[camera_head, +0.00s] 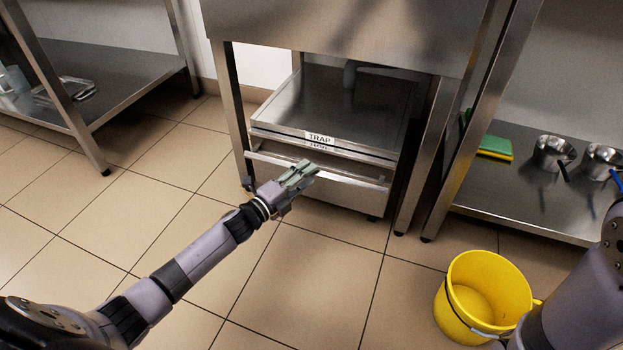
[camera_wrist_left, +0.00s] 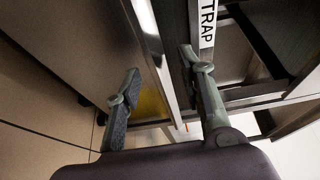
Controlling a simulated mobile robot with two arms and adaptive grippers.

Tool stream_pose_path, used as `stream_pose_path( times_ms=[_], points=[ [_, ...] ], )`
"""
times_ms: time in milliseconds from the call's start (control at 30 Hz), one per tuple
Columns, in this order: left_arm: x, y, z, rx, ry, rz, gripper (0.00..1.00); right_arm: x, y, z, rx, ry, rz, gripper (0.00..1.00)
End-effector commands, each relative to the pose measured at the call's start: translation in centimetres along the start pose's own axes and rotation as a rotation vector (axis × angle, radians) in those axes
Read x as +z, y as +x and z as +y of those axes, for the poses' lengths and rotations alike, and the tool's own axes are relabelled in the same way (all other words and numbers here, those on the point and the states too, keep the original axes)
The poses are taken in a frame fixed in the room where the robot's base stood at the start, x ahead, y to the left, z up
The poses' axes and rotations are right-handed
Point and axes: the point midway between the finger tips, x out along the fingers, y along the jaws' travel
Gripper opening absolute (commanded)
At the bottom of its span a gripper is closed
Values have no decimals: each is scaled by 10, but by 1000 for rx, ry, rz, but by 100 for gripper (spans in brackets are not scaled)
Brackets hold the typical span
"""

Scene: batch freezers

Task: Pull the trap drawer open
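The trap (camera_head: 335,105) is a steel box under the steel bench, with a white TRAP label (camera_head: 319,138) on its front edge. Its drawer (camera_head: 340,193) has a wide metal front with a bright bar along the top. My left gripper (camera_head: 309,170) is at the middle of this front, just below the label. In the left wrist view its two fingers (camera_wrist_left: 160,62) are apart, with the bright edge of the drawer front (camera_wrist_left: 151,40) between them. I cannot tell whether either finger touches it. My right arm shows at the right edge; its gripper is out of view.
A yellow bucket (camera_head: 484,292) stands on the tiled floor at the right. Bench legs (camera_head: 424,150) flank the trap. A low shelf (camera_head: 525,200) at the right holds metal pots (camera_head: 553,152) and a green-yellow sponge (camera_head: 496,147). The floor before the drawer is clear except for my arm.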

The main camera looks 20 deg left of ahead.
Motion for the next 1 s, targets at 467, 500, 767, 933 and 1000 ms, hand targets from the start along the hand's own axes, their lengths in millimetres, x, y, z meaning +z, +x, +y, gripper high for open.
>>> stream_pose_path(
  times_ms=[467,500,767,933,1000],
  points=[
    [0,28,0,0,-1,0,37,-4,-13,-3,0,0,0,40],
    [0,27,0,0,-1,0,37,-5,-13,-3,-1,0,0,40],
    [0,27,0,0,-1,0,23,-5,-13,-3,-1,0,1,40],
    [0,27,0,0,-1,0,12,-5,-13,-3,-1,0,1,40],
    [0,27,0,0,-1,0,7,-5,-13,-3,-1,0,0,40]
  ],
)
